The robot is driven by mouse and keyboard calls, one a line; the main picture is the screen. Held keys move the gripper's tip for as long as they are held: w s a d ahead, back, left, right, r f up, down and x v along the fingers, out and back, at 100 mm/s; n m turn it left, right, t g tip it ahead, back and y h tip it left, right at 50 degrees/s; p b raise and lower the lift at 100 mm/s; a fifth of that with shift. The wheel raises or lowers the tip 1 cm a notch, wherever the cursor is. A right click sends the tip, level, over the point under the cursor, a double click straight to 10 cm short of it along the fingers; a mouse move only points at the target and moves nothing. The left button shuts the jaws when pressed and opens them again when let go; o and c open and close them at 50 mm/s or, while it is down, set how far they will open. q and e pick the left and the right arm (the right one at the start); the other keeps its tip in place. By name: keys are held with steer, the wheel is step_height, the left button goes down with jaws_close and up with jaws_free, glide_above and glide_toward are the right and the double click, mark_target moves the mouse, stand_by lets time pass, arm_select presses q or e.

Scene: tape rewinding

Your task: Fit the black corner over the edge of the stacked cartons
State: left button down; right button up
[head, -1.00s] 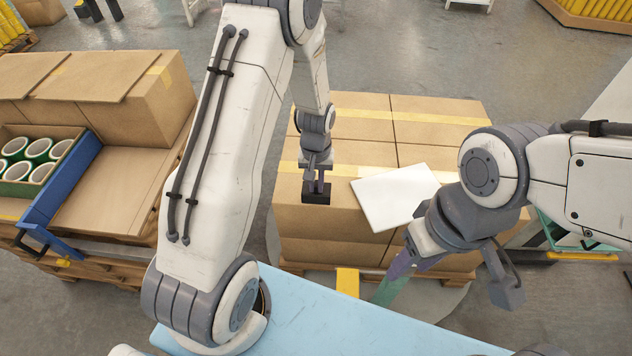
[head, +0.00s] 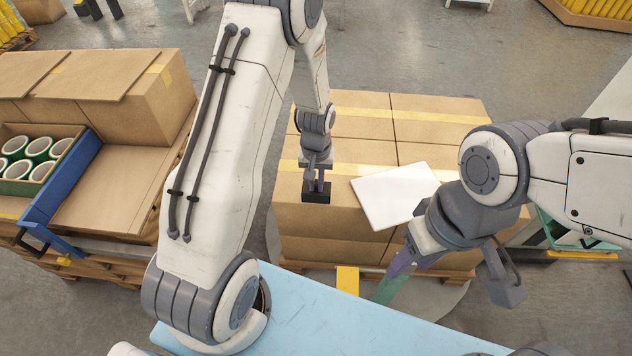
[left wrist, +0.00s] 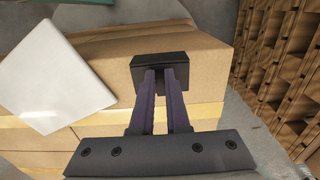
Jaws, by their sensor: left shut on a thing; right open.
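The stacked cartons (head: 440,133) stand on a pallet in the middle of the head view; they also fill much of the left wrist view (left wrist: 192,108). The small black corner (head: 316,196) is at the cartons' near top edge, left of the white sheet. My left gripper (head: 318,184) is shut on it from above. In the left wrist view the black corner (left wrist: 160,62) lies across the edge between top and side face; whether it sits flush I cannot tell. My right gripper (head: 392,283) is open and low in front of the cartons, with its fingertips partly unclear.
A white sheet (head: 395,194) lies on the cartons close to the black corner. A blue surface (head: 330,318) is in the foreground. At left, a box holds several tape rolls (head: 38,147) beside a blue frame (head: 62,190) and more cartons. Wooden slats (left wrist: 285,70) stand beside the cartons.

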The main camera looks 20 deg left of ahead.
mark_target(316, 191)
arm_select(q)
steer(key=shift+f+b, duration=1)
steer(key=shift+f, duration=0.75)
steer(key=shift+f, duration=0.65)
steer(key=shift+c, duration=2.1)
jaws_free()
step_height(316, 191, up, 8)
steer(key=p, duration=0.6)
steer(key=shift+r+p, duration=0.1)
steer(key=shift+p, duration=0.2)
